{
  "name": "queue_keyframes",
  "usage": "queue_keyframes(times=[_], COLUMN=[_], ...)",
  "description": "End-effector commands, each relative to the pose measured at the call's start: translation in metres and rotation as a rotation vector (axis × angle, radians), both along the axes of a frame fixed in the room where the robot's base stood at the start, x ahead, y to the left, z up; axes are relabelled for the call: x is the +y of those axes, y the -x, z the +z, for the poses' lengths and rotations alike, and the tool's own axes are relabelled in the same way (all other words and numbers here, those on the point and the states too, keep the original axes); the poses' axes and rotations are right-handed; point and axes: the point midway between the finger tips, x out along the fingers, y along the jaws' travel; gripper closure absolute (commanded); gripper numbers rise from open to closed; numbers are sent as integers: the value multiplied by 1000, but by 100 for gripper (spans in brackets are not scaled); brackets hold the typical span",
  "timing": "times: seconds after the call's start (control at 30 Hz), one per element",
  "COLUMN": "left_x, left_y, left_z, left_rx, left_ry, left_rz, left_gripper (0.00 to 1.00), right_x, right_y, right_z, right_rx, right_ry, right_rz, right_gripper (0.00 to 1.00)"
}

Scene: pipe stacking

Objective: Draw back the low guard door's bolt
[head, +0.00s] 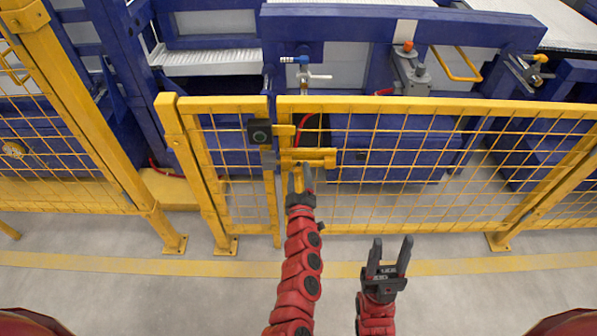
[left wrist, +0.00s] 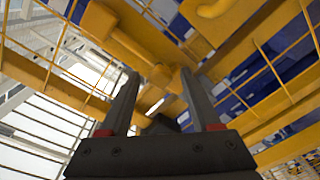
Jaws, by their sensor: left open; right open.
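The low yellow guard door (head: 430,165) is mesh in a yellow frame and stands closed against the narrow mesh panel (head: 225,140) on its left. The yellow bolt (head: 312,155) lies across the gap between them, with a yellow part hanging below it. My left gripper (head: 300,176) is open just below the bolt, at that hanging part. In the left wrist view its fingers (left wrist: 160,95) stand apart, with a yellow bar end (left wrist: 162,76) seen between their tips; I cannot tell whether they touch. My right gripper (head: 389,255) is open and empty, in front of the door.
A black box with a round button (head: 259,132) sits on the post left of the bolt. A taller yellow mesh fence (head: 70,110) stands at the left. Blue machinery (head: 400,140) is behind the door. The grey floor in front, with its yellow line (head: 470,266), is clear.

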Motion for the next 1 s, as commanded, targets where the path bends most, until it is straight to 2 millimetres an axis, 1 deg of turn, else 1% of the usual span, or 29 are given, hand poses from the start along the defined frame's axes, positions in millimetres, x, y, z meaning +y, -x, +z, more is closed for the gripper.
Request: queue_keyframes(times=[0.03,0.2,0.5,0.67,0.8,0.87,1.0], left_x=[0,1,1,1,1,1,1], left_y=[-5,-15,-16,-16,-16,-16,-16], left_z=[-1,-1,-1,-1,-1,-1,-1], left_rx=[2,3,2,2,2,2,3], left_ry=[0,-2,-1,-1,-1,-1,-1], left_rz=[-1,-1,-1,-1,-1,-1,0], left_gripper=[36,36,36,65,90,100,100], right_x=[0,0,0,0,0,0,0], right_y=[0,0,0,0,0,0,0], right_z=[0,0,0,0,-1,-1,-1], right_rx=[0,0,0,0,0,0,0], right_ry=[0,0,0,0,0,0,0], right_rz=[0,0,0,0,0,0,0], right_gripper=[50,50,50,50,50,50,50])
